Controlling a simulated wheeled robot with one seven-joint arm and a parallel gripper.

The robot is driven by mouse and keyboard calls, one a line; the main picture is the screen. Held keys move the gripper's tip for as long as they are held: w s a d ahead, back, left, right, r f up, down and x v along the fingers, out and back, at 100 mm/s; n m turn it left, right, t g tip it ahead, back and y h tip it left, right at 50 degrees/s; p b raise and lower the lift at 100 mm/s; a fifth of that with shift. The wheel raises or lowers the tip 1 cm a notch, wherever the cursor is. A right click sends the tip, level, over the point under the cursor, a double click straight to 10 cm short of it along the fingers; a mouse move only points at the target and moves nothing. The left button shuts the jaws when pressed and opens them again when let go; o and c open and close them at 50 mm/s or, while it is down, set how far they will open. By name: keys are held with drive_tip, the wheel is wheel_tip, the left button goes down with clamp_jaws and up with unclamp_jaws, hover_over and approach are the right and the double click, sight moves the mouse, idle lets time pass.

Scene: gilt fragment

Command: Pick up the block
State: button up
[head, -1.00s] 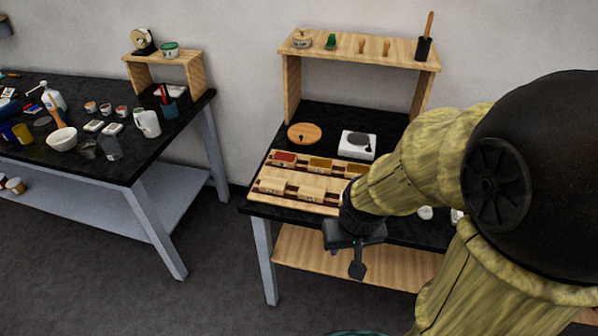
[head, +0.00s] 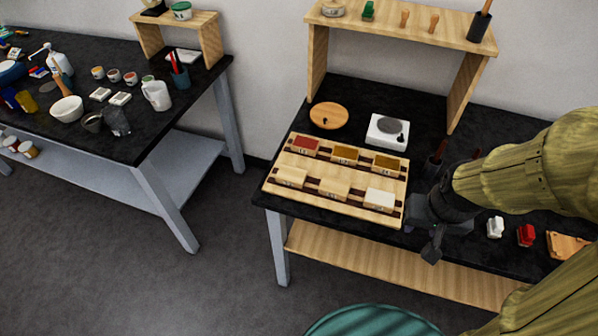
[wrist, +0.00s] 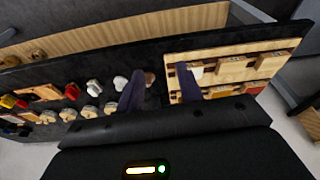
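Several small blocks sit in two rows on a wooden tray (head: 317,173). The back row has a red block (head: 305,146), an amber block (head: 345,154) and a brown-amber block (head: 387,164). The front row has a pale wood block (head: 291,177), another pale block (head: 334,188) and a whiter block (head: 380,199). Which block is meant is not clear. My gripper (head: 424,233) appears beside the tray's right end, near the bench's front edge. In the wrist view its dark fingers (wrist: 160,84) are apart with nothing gripped, and one partly covers the tray's near end.
Behind the tray are a round wooden lid (head: 329,115) and a white scale (head: 387,130). A white item (head: 495,227) and a red item (head: 526,235) stand right of my gripper. A wooden riser (head: 400,22) spans the back. A teal round surface (head: 370,322) shows at the bottom.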

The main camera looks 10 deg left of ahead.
drive_tip(key=shift+o, duration=0.4)
drive_tip(key=shift+s, duration=0.1)
